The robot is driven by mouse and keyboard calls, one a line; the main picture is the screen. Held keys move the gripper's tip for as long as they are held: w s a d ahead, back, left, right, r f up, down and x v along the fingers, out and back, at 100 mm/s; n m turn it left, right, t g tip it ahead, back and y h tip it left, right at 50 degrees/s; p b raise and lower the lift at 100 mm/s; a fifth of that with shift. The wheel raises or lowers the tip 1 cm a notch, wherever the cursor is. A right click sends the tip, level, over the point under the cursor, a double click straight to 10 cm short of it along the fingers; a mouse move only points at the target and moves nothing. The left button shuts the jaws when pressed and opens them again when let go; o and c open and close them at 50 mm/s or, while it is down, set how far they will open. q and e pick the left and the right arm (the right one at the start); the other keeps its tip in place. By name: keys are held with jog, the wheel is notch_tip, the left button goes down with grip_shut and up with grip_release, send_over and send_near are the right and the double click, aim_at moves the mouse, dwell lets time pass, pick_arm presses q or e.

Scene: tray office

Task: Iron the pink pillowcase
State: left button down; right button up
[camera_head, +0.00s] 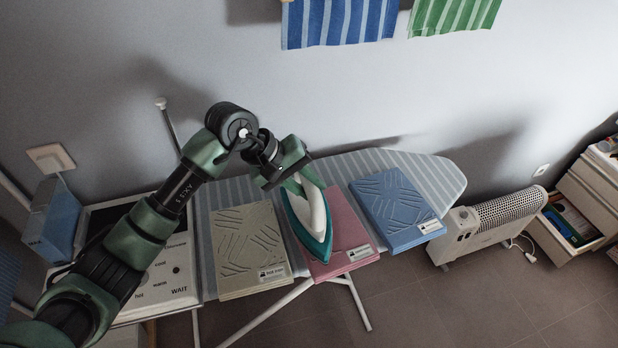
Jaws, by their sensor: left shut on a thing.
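The pink pillowcase (348,232) lies folded on the striped ironing board (440,178), between a cream one and a blue one. Part of its left side is hidden under the iron. The teal and white iron (318,228) is over the left part of the pink pillowcase, its tip toward the front edge; I cannot tell whether its sole touches the cloth. My left gripper (293,180) is shut on the iron at its rear end. The gripper's fingers are mostly hidden by its own body. My right gripper is not in view.
A cream pillowcase (247,250) lies left of the pink one and a blue pillowcase (396,208) lies right. A white heater (490,228) stands right of the board, with a drawer unit (575,215) beyond. A panel marked WAIT (178,272) is at left.

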pick_arm(q)
jog(key=shift+w+d+f, duration=0.1)
jog(key=shift+f, duration=0.2)
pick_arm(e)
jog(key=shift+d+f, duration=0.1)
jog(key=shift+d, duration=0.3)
pick_arm(q)
jog(key=shift+f+b, duration=0.5)
jog(key=shift+b, duration=0.15)
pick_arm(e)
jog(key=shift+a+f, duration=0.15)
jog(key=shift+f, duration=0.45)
pick_arm(q)
jog(key=shift+s+f, duration=0.2)
jog(key=shift+f, duration=0.1)
dwell(1.1)
jog(key=shift+w+r, duration=0.15)
jog(key=shift+r, duration=1.2)
jog(key=shift+r+p, duration=0.65)
jog(key=shift+r, duration=1.8)
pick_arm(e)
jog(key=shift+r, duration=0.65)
